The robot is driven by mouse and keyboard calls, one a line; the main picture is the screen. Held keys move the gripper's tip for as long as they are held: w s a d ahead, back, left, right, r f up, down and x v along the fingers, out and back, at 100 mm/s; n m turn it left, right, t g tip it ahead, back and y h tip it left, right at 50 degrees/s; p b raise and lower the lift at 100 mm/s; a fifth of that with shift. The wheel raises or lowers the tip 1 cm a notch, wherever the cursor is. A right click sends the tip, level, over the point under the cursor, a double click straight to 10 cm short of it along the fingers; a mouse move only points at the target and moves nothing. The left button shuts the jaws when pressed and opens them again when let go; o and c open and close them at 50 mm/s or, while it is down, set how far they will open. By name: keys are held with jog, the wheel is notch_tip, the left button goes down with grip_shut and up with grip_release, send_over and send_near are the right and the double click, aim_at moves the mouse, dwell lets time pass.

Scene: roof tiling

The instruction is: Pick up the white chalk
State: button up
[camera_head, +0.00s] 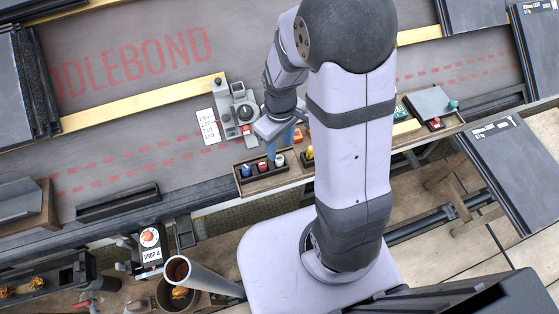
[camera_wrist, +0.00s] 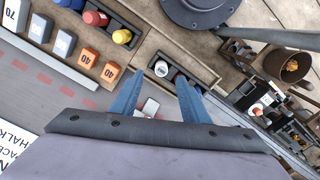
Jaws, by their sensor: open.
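The white chalk (camera_head: 279,160) stands in the dark tray (camera_head: 240,186) at its right end, beside a red piece (camera_head: 262,167) and a blue piece (camera_head: 247,169). In the wrist view the white chalk (camera_wrist: 161,69) shows its pale round top, close to the fingertips and roughly between them in the picture. My gripper (camera_head: 279,148) is open, with blue fingers pointing down near the white chalk. In the wrist view my gripper (camera_wrist: 159,80) has its fingers spread with nothing held. I cannot tell the exact height of the fingertips.
A second tray holds a red piece (camera_wrist: 95,18) and a yellow piece (camera_wrist: 122,36). Orange blocks marked 40 (camera_wrist: 88,57) stand near it. A pale block (camera_wrist: 150,107) shows between the fingers. A grey device with a dial (camera_head: 238,108) stands left of my gripper.

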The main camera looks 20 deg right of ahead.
aim_at(279, 158)
jog(key=shift+s+a+f+b, duration=0.1)
jog(key=shift+f+b, duration=0.45)
jog(key=shift+f, duration=2.2)
grip_shut()
